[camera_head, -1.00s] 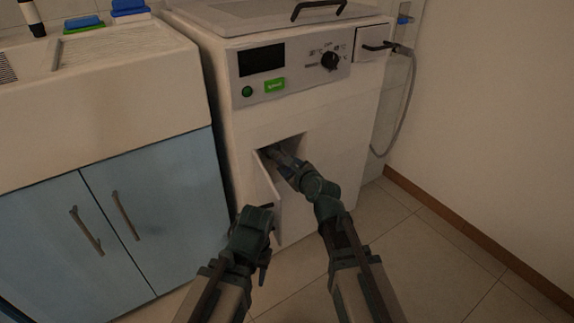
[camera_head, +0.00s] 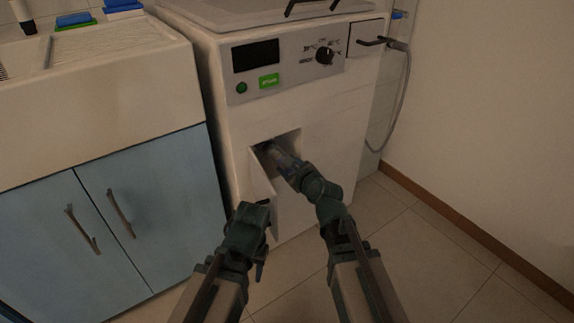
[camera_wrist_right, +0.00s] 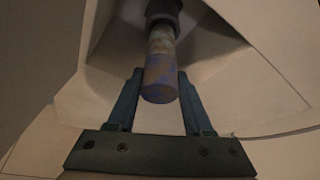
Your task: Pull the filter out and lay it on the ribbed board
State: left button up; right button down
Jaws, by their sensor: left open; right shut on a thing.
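The filter (camera_wrist_right: 160,75) is a short cylinder with a blue and tan patterned end and a dark part behind it. It sticks out of the recess of the white machine (camera_head: 330,110). My right gripper (camera_head: 284,163) reaches into the opening; in the right wrist view its two fingers (camera_wrist_right: 158,80) are shut on the filter, one on each side. The filter's inner end is hidden. My left gripper (camera_head: 264,236) is open and empty beside the open flap (camera_head: 264,186). The ribbed board (camera_head: 120,42) lies at the upper left, on the sink top, with its middle bare.
A blue sponge (camera_head: 122,6) and blue and green sponges (camera_head: 76,20) lie behind the board, with a dark bottle (camera_head: 24,16) to their left. A blue cabinet (camera_head: 150,200) stands left of the machine. A grey hose (camera_head: 398,100) hangs at its right. Floor to the right is clear.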

jog(key=shift+s+d, duration=0.1)
jog(key=shift+s, duration=0.15)
dwell(0.3)
jog(key=shift+s+d, duration=0.45)
jog(key=shift+s, duration=0.35)
jog(key=shift+s+d, duration=0.45)
jog(key=shift+s, duration=0.3)
